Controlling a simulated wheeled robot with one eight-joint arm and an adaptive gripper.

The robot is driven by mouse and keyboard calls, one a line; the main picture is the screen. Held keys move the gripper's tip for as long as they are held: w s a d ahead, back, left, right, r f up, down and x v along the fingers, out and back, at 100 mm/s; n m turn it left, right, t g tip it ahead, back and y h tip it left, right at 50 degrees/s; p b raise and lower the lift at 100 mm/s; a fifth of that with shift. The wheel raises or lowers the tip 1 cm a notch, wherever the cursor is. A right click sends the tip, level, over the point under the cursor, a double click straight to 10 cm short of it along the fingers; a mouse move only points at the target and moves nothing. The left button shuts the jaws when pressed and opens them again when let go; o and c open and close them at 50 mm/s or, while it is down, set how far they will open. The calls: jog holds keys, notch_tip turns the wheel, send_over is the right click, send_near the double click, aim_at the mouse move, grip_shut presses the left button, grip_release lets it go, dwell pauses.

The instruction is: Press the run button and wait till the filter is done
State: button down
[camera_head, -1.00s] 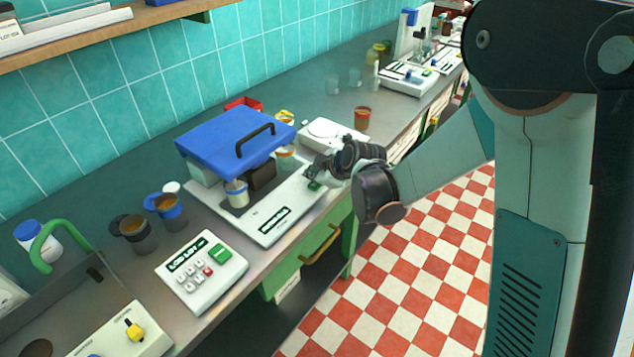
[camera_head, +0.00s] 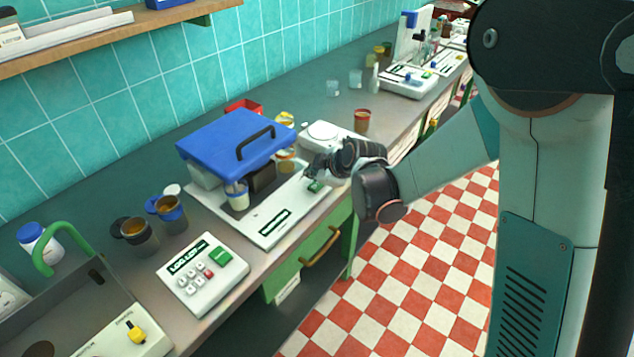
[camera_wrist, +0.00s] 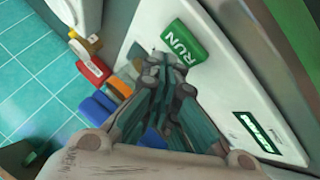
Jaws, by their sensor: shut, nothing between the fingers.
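The filter machine has a white base (camera_head: 268,224), a blue lid (camera_head: 225,140) with a black handle, and a small display. A cup (camera_head: 237,194) with pale contents stands in it under the lid. The green run button (camera_head: 316,187) sits at the base's right end; it reads RUN in the wrist view (camera_wrist: 181,43). My gripper (camera_head: 311,172) is shut and empty, just over that end of the base. In the wrist view its fingertips (camera_wrist: 157,63) are right beside the button's edge. I cannot tell whether they touch it or whether it is pressed.
A keypad box (camera_head: 203,272) with its own green button stands to the left. Dark cups (camera_head: 137,236) and a blue-topped cup (camera_head: 171,212) are behind it. A white round-topped device (camera_head: 325,134) and an amber jar (camera_head: 362,120) stand beyond my gripper. The tiled floor (camera_head: 400,270) is clear.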

aim_at(317, 186)
jog(key=shift+r, duration=0.15)
jog(key=shift+r+p, duration=1.65)
jog(key=shift+r, duration=0.8)
jog(key=s+d+r+m+h, duration=0.2)
jog(key=s+d+r+m, duration=0.5)
jog(key=s+d+r, duration=0.45)
jog(key=s+d+m+h, duration=0.1)
jog(key=s+d+m, duration=0.3)
jog(key=s, duration=0.5)
jog(key=s+d+m+h, duration=0.2)
jog(key=s+d+m, duration=0.2)
jog(key=s, duration=0.6)
jog(key=shift+d+r+m+g, duration=0.3)
jog(key=shift+r+m, duration=0.05)
jog(key=shift+m, duration=0.05)
dwell(2.0)
